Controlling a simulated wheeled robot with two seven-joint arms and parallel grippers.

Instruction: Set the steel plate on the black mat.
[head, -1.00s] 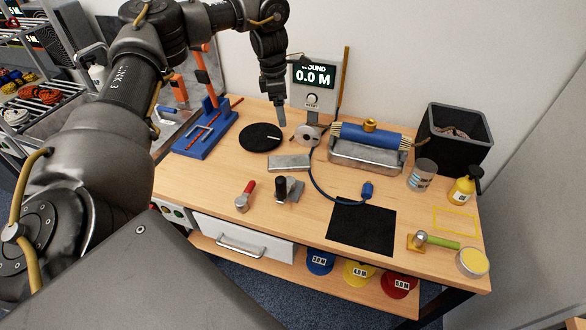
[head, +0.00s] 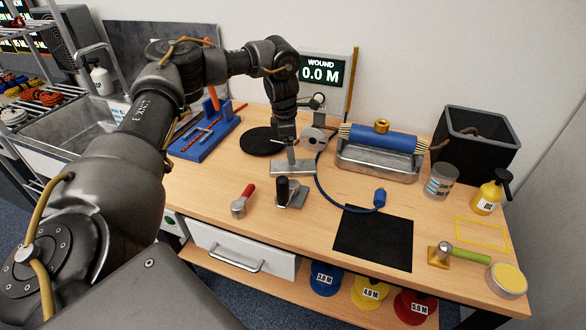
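The steel plate (head: 280,168) is a flat grey bar lying on the wooden bench, left of the middle. My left gripper (head: 291,164) points down over the plate, its fingertips at or just above the plate's top. The fingers show edge-on, so I cannot tell their gap or whether they touch the plate. The black mat (head: 373,238) lies flat and bare near the bench's front edge, to the right of and nearer than the plate. My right gripper is not in view.
A black-handled tool (head: 290,194) and a red-handled one (head: 243,202) stand in front of the plate. A blue cable (head: 328,196) curves past the plate, its plug (head: 379,198) at the mat's back edge.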

